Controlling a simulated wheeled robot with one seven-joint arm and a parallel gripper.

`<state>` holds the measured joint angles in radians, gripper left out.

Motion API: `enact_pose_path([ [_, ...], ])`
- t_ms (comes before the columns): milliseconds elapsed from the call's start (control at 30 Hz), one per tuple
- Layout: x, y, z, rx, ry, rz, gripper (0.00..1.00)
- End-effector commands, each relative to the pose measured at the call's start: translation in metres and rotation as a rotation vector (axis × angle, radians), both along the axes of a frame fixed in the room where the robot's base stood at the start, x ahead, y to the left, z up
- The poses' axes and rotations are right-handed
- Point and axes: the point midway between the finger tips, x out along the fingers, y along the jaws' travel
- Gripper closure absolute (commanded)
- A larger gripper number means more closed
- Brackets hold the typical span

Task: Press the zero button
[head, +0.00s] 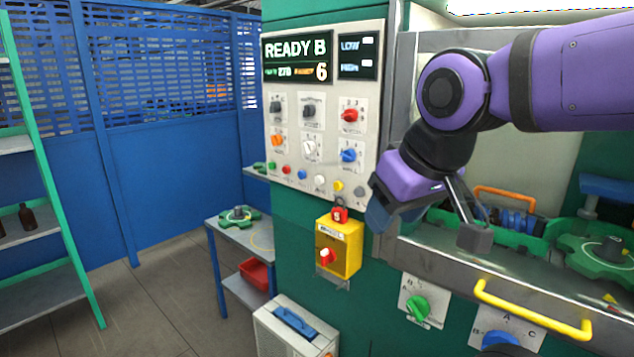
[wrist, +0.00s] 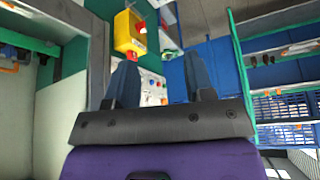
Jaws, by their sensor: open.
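A pale control panel (head: 325,110) on a green machine carries a display (head: 297,60) reading "READY B", several knobs and a row of small coloured buttons. The row includes a green button (head: 272,167), a red button (head: 286,170), a white button (head: 319,180) and a yellow button (head: 338,186). The labels are too small to tell which is the zero button. My gripper (head: 427,226) is open and empty, right of and below the row, apart from the panel. In the wrist view, part of the panel (wrist: 152,88) shows between the open fingers (wrist: 162,82).
A yellow box (head: 339,248) with a red knob juts out below the panel; it also shows in the wrist view (wrist: 128,34). A yellow handle (head: 532,310) and an open machine bay lie at right. A small table (head: 232,232) stands left. The floor (head: 155,290) there is clear.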

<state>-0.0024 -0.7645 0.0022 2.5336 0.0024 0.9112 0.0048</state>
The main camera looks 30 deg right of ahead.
Motion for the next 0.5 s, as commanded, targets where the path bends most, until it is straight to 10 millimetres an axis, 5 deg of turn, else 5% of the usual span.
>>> enact_pose_path([
  [33, 0.0, 0.0, 0.0, 0.0, 0.0, 0.0, 0.64],
  [200, 0.0, 0.0, 0.0, 0.0, 0.0, 0.0, 1.0],
  [500, 0.0, 0.0, 0.0, 0.0, 0.0, 0.0, 1.0],
])
